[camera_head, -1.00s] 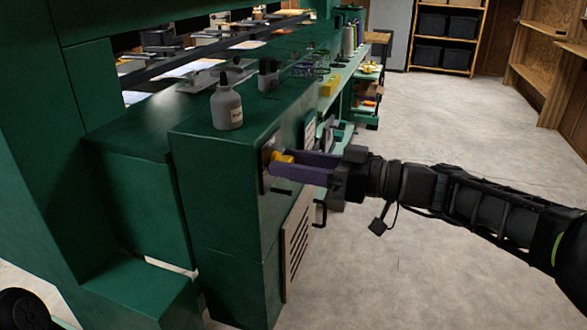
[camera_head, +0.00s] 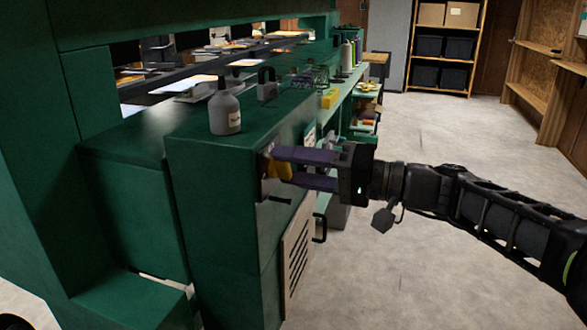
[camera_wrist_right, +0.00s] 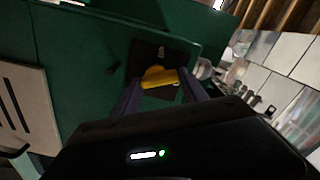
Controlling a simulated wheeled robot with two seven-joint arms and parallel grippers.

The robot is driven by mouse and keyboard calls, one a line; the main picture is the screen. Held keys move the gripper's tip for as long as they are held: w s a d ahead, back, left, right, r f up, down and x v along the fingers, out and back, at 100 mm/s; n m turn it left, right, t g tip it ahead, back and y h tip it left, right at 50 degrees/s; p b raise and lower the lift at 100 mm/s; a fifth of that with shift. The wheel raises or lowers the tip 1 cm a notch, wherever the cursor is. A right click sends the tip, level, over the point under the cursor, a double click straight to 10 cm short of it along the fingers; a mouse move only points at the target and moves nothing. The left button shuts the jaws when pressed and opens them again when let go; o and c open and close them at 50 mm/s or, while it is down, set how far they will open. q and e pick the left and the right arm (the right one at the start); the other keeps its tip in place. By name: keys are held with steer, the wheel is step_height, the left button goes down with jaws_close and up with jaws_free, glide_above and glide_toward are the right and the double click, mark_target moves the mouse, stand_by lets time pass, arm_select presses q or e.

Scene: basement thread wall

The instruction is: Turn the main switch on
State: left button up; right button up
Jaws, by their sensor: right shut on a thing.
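The main switch has a yellow handle (camera_head: 279,169) on a dark plate (camera_head: 265,170), set in the side of the green cabinet. My right gripper (camera_head: 287,167) reaches in from the right and is shut on the yellow handle. Its two purple fingers lie one above the other, with the handle between their tips. In the right wrist view the yellow handle (camera_wrist_right: 160,78) lies between the fingertips, in front of the dark plate (camera_wrist_right: 163,57). The fingers hide part of the switch. My left gripper is not in view.
A grey bottle (camera_head: 225,110) and a dark padlock-shaped object (camera_head: 267,84) stand on top of the green cabinet (camera_head: 220,155). A vented panel (camera_head: 298,245) and a black pull handle (camera_head: 320,228) are below the switch. The floor at right is open.

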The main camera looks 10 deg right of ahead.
steer(key=shift+w+d+m+p, duration=0.15)
steer(key=shift+m+p, duration=0.5)
steer(key=shift+m, duration=2.25)
steer(key=o, duration=1.4)
steer(key=v, duration=0.7)
steer(key=shift+s+d+f+p, duration=0.1)
steer(key=shift+s+d+p, duration=0.15)
steer(key=shift+d+p, duration=0.05)
